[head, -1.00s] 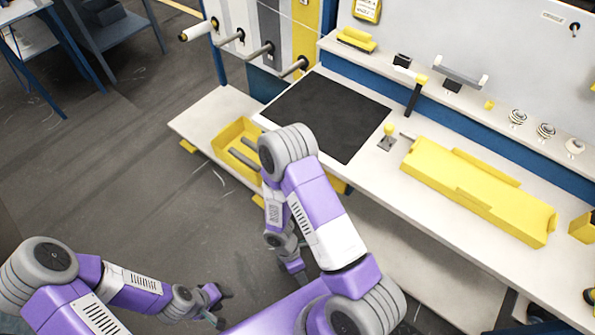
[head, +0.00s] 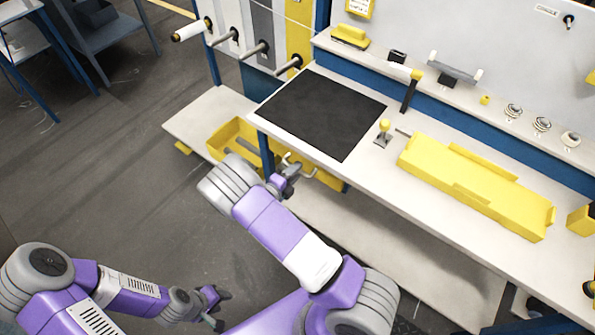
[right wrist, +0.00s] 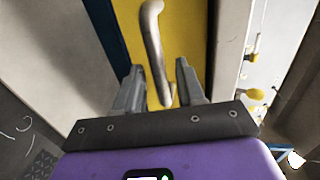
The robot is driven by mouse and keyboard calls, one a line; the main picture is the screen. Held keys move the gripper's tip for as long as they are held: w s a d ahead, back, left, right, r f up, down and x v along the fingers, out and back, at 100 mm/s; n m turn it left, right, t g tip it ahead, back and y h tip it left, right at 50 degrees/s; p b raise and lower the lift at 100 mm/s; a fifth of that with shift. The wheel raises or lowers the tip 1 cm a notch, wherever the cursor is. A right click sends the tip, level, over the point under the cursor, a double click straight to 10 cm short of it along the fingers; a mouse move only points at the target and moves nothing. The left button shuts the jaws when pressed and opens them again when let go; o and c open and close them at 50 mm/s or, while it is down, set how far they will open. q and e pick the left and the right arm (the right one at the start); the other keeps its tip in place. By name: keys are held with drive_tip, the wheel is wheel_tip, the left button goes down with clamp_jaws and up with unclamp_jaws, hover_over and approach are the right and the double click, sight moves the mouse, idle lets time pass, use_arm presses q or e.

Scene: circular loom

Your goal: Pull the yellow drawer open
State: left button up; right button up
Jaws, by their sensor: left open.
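The yellow drawer (head: 328,179) sits under the table, mostly hidden by the tabletop edge and my right arm in the head view. In the right wrist view its yellow front (right wrist: 188,35) fills the middle, with a curved grey metal handle (right wrist: 155,45). My right gripper (head: 290,172) is at the drawer front. In the right wrist view its fingers (right wrist: 160,85) are spread, with the handle's lower end in line between them and gaps showing. I cannot tell how deep the handle lies between them. My left gripper (head: 218,308) is open and empty, low over the floor at left.
The white table (head: 420,225) carries a black mat (head: 320,112), a yellow tray (head: 470,185) and a small yellow-knobbed lever (head: 383,133). A yellow bin (head: 232,136) stands on the low shelf at left. Rollers (head: 250,50) stick out above it.

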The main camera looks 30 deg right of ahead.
drive_tip(key=shift+x, duration=0.9)
drive_tip(key=shift+s, duration=0.1)
clamp_jaws()
